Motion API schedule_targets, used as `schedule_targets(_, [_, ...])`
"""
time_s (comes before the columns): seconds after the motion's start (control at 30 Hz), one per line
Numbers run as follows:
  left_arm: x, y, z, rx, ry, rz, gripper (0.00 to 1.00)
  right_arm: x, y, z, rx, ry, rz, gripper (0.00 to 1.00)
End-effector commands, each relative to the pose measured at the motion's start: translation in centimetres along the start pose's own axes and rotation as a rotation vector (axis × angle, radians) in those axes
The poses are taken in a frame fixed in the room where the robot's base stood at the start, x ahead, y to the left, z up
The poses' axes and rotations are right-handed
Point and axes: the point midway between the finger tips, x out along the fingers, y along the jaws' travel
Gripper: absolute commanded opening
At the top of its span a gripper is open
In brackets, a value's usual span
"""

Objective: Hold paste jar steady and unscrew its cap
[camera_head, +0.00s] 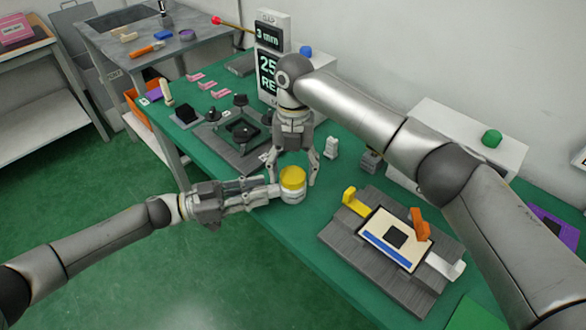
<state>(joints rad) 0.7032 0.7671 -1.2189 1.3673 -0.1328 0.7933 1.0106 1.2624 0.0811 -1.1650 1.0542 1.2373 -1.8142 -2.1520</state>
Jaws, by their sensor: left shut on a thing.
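The paste jar (292,194) is a short white jar with a yellow cap (292,177) on top. It stands upright near the front edge of the green table. My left gripper (277,191) comes in from the left and is shut on the jar's side. My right gripper (295,165) points down from above, just behind the cap. Its fingers are spread apart, one on each side of the cap in the picture, and nothing shows held between them. I cannot tell whether a right finger touches the cap.
A grey fixture (336,235) with yellow, orange and white levers stands right of the jar. A black fixture (242,130) and a display reading 3 mm (270,50) stand behind. Small blocks (331,147) lie near the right gripper. Green table surface (290,235) is clear in front.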

Motion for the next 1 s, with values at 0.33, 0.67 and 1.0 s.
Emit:
schedule_targets(0.33, [0.0,0.0,0.1,-0.001,-0.001,0.0,0.0,0.0,0.0,0.0,0.001,0.001,0.0,0.81])
schedule_targets(0.67, [0.0,0.0,0.1,-0.001,-0.001,0.0,0.0,-0.9,0.0,-0.2,0.001,0.001,0.0,0.81])
schedule_targets(1.0, [0.0,0.0,0.1,-0.001,-0.001,-0.001,0.0,-2.9,0.0,-0.4,0.002,0.0,0.001,0.81])
